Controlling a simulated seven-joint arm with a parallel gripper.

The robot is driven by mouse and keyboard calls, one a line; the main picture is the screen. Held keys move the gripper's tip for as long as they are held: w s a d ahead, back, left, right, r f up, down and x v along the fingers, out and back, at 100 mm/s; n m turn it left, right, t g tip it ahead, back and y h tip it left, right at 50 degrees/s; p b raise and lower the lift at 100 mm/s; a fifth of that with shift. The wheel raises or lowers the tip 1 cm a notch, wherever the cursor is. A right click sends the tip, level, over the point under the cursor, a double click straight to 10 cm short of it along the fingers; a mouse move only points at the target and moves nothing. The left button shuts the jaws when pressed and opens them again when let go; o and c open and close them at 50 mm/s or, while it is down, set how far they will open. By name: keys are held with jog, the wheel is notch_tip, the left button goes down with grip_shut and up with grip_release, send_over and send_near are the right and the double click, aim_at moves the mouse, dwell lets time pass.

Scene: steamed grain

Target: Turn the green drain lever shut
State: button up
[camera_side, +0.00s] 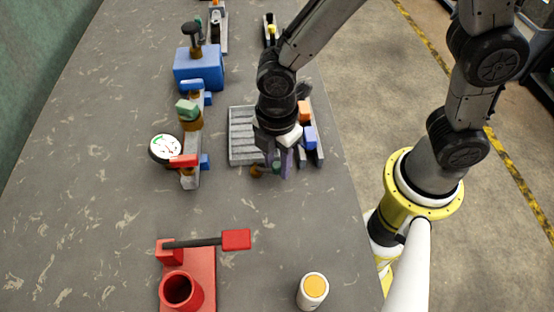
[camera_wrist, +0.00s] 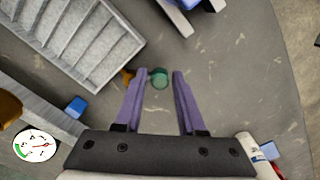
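My gripper (camera_side: 278,170) points down beside the front right of the grey ribbed tray, with its two purple fingers apart. In the wrist view, a small green cylindrical piece (camera_wrist: 159,79) with a brass part beside it shows between the open fingertips (camera_wrist: 160,73). Whether the fingers touch it, I cannot tell. In the side view the fingers mostly cover this piece, and its brass end (camera_side: 256,171) shows at their left. A green block-shaped handle (camera_side: 187,109) sits on a brass valve on the grey pipe assembly to the left. Which green part is the drain lever is unclear.
A round gauge (camera_side: 165,149) and a red handle (camera_side: 184,161) are on the pipe assembly. A red press-like fixture (camera_side: 202,285) and a white orange-topped container (camera_side: 313,290) stand in front. Clear table lies between.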

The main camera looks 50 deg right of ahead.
grip_shut()
jog(key=shift+a, duration=0.1)
jog(key=m, duration=0.2)
jog(key=a+m, duration=0.1)
jog(key=m, duration=0.1)
jog(key=shift+s+a, duration=0.2)
jog(key=a+m, duration=0.1)
jog(key=m, duration=0.1)
jog(key=shift+m, duration=0.3)
jog(key=m, duration=0.1)
jog(key=a+m, duration=0.1)
jog(key=m, duration=0.2)
jog(key=shift+w+a, duration=0.3)
jog(key=shift+a, duration=0.1)
jog(key=shift+w+a+m, duration=0.2)
jog(key=shift+a+m, duration=0.05)
jog(key=shift+m, duration=0.55)
jog(key=shift+w+a+m, duration=0.15)
jog(key=shift+a+m, duration=0.05)
jog(key=shift+m, duration=0.6)
jog(key=shift+r, duration=0.1)
jog(key=shift+w, duration=0.1)
